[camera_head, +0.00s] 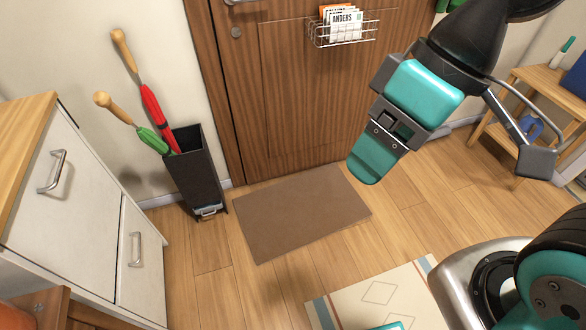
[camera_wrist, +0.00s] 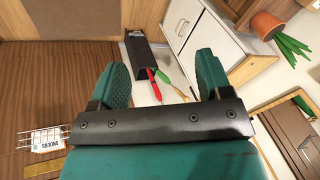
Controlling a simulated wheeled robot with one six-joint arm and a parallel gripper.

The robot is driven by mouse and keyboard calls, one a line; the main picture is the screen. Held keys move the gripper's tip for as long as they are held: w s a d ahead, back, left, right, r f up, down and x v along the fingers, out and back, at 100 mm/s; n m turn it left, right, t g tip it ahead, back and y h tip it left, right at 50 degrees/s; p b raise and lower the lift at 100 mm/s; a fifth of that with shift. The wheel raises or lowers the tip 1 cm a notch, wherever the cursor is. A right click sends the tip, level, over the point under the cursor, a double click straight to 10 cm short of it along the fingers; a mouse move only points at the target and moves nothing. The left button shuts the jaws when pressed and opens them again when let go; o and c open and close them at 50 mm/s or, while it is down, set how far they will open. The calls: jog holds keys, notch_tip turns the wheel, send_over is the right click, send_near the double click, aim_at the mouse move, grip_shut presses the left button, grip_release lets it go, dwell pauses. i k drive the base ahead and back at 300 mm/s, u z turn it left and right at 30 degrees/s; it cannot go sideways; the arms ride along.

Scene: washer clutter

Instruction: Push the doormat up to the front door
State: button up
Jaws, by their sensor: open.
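The brown doormat (camera_head: 300,210) lies flat on the wood floor in front of the brown wooden front door (camera_head: 290,90). Its far edge runs along the foot of the door, at a slight angle; any remaining gap is too small to tell. The mat shows at the top left of the wrist view (camera_wrist: 62,14), with the door (camera_wrist: 50,85) below it. My gripper (camera_head: 372,165) is in the air right of the mat, in front of the door. Its two teal fingers (camera_wrist: 162,78) stand apart with nothing between them.
A black umbrella stand (camera_head: 195,175) with red and green umbrellas stands left of the mat. A white drawer cabinet (camera_head: 75,215) is at the left. A patterned rug (camera_head: 380,300) lies nearer. A wire mail basket (camera_head: 345,35) hangs on the door. A wooden shelf (camera_head: 540,80) stands right.

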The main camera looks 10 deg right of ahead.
aim_at(277, 220)
jog(key=z, duration=0.05)
jog(key=k, duration=0.6)
jog(key=z, duration=0.45)
jog(key=i, duration=1.9)
jog(key=u, duration=0.75)
